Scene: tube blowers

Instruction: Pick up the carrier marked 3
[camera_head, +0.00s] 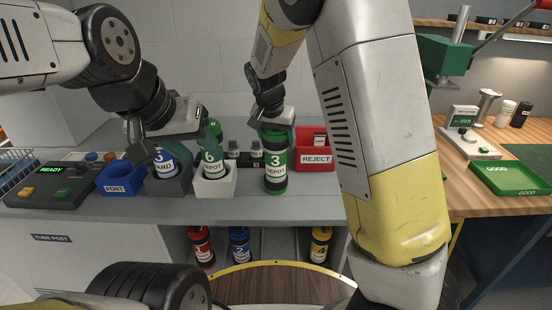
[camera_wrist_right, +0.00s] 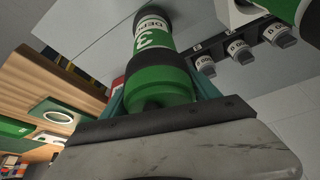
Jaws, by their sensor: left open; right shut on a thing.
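The carrier marked 3 (camera_head: 276,170) is a green and black tube with a white band reading DEPOT, upright over the grey counter. My right gripper (camera_head: 276,134) is shut on its top end. In the right wrist view the carrier (camera_wrist_right: 152,45) points away from the gripper, between its teal fingers. Whether its base touches the counter I cannot tell. My left gripper (camera_head: 175,138) is open above the carriers marked 5 (camera_head: 165,164) and 6 (camera_head: 212,163), partly covering their tops.
Carrier 5 stands in a dark bin (camera_head: 169,186), carrier 6 in a white bin (camera_head: 215,187). A blue PORT bin (camera_head: 117,188) is left of them. A red REJECT bin (camera_head: 316,159) is right of carrier 3. Carriers 1, 2 and 4 (camera_head: 319,244) stand on the shelf below.

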